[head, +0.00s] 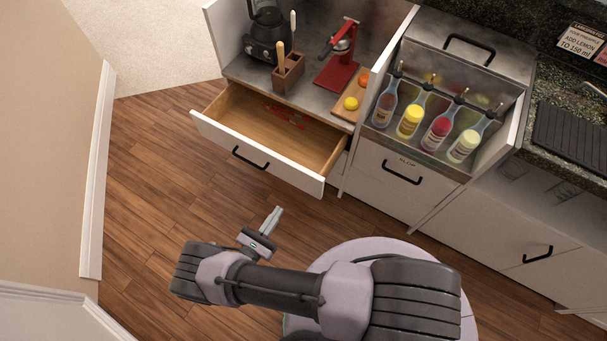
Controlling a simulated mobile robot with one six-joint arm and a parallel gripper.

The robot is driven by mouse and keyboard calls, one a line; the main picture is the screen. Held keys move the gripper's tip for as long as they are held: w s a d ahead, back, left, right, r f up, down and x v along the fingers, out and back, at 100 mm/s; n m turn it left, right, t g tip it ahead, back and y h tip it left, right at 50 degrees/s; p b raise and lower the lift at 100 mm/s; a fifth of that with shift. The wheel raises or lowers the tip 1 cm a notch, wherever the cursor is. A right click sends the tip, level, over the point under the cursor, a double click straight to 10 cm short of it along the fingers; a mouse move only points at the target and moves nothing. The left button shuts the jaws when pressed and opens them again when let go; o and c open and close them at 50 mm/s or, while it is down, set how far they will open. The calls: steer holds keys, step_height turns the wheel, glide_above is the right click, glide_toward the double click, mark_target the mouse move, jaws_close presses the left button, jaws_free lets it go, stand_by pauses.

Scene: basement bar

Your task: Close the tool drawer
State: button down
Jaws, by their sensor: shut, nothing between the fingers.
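The tool drawer (224,132) stands open, pulled out from the cabinet below the counter. It has a white front and a wooden inside, with a black bar handle (250,158) on its front. A red tool (285,115) lies inside toward the back. My gripper (277,211) is shut and empty. In the picture it is in front of the drawer and below its front panel, apart from it. Its height relative to the drawer is hard to tell.
On the counter above stand a blender (267,38), a utensil holder (288,75), a red press (341,62) and a board with a lemon (351,103). A bottle rack (423,150) is to the right. Wood floor (150,170) is clear at the left, up to the wall.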

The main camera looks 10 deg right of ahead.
mark_target(305, 173)
steer(key=b+x, duration=0.2)
steer(key=x, duration=1.2)
steer(key=shift+s+d, duration=0.1)
